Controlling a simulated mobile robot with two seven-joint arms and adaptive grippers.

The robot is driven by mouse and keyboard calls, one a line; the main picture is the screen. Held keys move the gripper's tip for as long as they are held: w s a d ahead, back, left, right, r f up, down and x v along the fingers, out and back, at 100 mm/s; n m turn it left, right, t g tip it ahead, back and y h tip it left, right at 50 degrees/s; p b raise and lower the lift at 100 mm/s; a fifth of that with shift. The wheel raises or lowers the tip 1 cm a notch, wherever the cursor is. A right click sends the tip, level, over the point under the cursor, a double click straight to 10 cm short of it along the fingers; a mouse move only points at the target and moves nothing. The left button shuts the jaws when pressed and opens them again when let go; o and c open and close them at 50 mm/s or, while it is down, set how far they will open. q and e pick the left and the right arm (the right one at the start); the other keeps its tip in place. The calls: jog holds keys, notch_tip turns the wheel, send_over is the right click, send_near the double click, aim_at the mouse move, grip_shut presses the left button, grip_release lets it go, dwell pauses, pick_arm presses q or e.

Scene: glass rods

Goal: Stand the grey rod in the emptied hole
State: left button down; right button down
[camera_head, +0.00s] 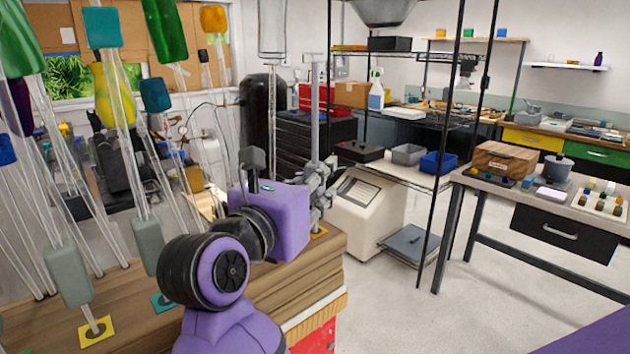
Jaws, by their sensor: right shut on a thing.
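My right gripper (319,184) sits at the end of my purple arm, beside the right end of the wooden block (235,285). It is shut on an upright grey rod (315,105), whose shaft rises above the fingers. The rod's lower end is hidden behind the gripper, so I cannot tell whether it is in a hole. An orange square plate (320,233) shows on the block just below the gripper. A teal plate (161,303) and a yellow plate (97,332) lie further left. I cannot make out which hole is empty. My left gripper is out of view.
Several tall glass rods with coloured blocks, such as a green one (165,30) and a yellow one (113,95), crowd the left side. A clear tube (272,28) stands behind my arm. A wire shelf and a bench (560,195) are to the right, with open floor between.

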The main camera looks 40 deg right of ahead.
jog(key=shift+f, duration=0.3)
jog(key=c, duration=1.5)
grip_release()
jog(key=shift+o, duration=0.2)
jog(key=v, duration=1.2)
